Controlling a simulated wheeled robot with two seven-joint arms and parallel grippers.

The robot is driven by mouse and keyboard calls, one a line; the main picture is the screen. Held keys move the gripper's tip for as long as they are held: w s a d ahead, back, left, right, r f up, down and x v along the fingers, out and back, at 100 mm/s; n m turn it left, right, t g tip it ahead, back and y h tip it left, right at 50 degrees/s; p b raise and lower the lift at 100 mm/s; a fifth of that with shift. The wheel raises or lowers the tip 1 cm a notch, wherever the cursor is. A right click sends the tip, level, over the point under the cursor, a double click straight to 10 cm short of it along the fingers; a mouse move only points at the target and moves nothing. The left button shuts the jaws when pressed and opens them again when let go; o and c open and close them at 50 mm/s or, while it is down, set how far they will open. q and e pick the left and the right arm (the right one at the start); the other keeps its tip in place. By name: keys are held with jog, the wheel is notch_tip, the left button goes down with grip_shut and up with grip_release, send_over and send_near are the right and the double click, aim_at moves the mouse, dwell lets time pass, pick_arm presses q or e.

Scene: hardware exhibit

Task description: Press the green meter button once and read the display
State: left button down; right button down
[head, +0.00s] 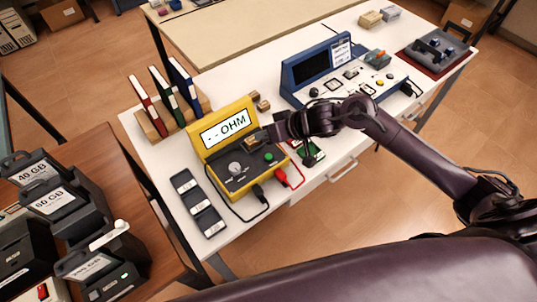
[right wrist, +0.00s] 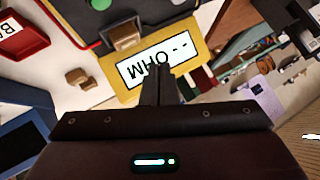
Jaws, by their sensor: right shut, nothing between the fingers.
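The yellow meter (head: 248,106) stands on the white table with its display (head: 223,127) reading "- - OHM". The same display shows upside down in the right wrist view (right wrist: 157,66). The green button (head: 269,157) is on the meter's dark front panel, right of a round knob (head: 235,169); it also shows at the top edge of the right wrist view (right wrist: 100,4). My right gripper (head: 262,137) is shut and empty, over the meter near the display's right side; its fingers show in the wrist view (right wrist: 159,82). Contact cannot be told. My left gripper is not in view.
Black and red leads plug into the meter's front. A tan block (right wrist: 122,36) sits by the display.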

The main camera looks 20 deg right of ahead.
jog(key=shift+s+d+r+m+g, duration=0.15)
jog(key=shift+d+r+m+g, duration=0.15)
jog(key=shift+d, duration=0.25)
jog(key=shift+s+d+r+m+g, duration=0.1)
jog(key=shift+d+r+g, duration=0.1)
jog(key=shift+d+r, duration=0.3)
jog(key=shift+f, duration=0.2)
jog(key=b, duration=0.8)
send_over(269, 157)
jog(key=f, duration=0.4)
jog(key=d+f, duration=0.1)
jog(key=f, duration=0.1)
jog(key=shift+s+f, duration=0.15)
jog(key=shift+s, duration=0.1)
jog(key=shift+f+b, duration=0.55)
jog(key=shift+f, duration=0.6)
jog(key=shift+f, duration=0.15)
jog(key=shift+f, duration=0.25)
